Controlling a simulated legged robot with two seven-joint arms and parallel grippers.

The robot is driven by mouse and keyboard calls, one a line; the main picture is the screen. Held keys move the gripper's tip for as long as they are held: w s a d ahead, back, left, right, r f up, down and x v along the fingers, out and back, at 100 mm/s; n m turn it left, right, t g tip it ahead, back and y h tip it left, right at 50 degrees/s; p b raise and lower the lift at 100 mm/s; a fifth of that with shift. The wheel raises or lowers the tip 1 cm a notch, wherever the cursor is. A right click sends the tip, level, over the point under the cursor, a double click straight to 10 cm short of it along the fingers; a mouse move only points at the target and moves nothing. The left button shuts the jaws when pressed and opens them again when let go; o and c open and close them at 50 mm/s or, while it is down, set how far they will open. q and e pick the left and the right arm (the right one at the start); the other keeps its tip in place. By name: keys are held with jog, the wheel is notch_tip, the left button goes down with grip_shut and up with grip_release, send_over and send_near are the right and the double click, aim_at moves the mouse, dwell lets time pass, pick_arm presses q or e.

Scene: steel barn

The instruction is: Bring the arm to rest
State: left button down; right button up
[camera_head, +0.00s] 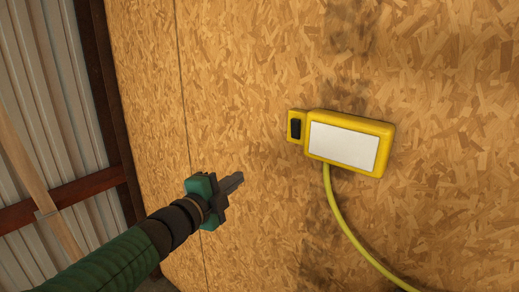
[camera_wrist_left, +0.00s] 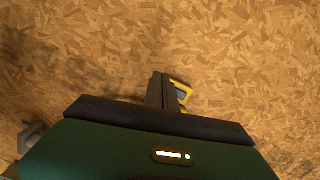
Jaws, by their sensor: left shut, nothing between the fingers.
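My left arm comes in from the lower left in the head view. Its gripper (camera_head: 236,180) is shut and empty, held out in front of the chipboard wall, left of and a little below a yellow box. In the left wrist view the dark fingers (camera_wrist_left: 160,88) are together and point at the board. A bit of yellow (camera_wrist_left: 181,90) shows just behind them there, partly hidden by the fingers. My right gripper shows in neither view.
The yellow box (camera_head: 345,143) with a white front panel is on the chipboard wall (camera_head: 240,60). A small yellow switch housing (camera_head: 296,127) with a black rocker sits at its left. A yellow cable (camera_head: 343,225) hangs below. Corrugated metal (camera_head: 55,90) and dark red beams (camera_head: 75,193) stand at left.

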pick_arm(q)
jog(key=s+a+f+n+g+y, duration=0.1)
jog(key=a+f+n+y, duration=0.25)
jog(key=f, duration=0.35)
jog(key=s+a+f+n+g+y, duration=0.1)
jog(key=a+f+n+y, duration=0.15)
jog(key=f+n, duration=0.3)
jog(key=s+a+f+n+g+y+b, duration=0.1)
jog(key=s+f+n+g, duration=0.4)
jog(key=s+f, duration=0.8)
jog(key=s+a+f+n+g, duration=0.3)
jog(key=s+f+n+g, duration=0.3)
jog(key=s+f, duration=0.7)
jog(key=shift+s+a+n+y+b, duration=0.2)
jog(key=shift+a+n+y+b, duration=0.2)
jog(key=shift+n, duration=0.1)
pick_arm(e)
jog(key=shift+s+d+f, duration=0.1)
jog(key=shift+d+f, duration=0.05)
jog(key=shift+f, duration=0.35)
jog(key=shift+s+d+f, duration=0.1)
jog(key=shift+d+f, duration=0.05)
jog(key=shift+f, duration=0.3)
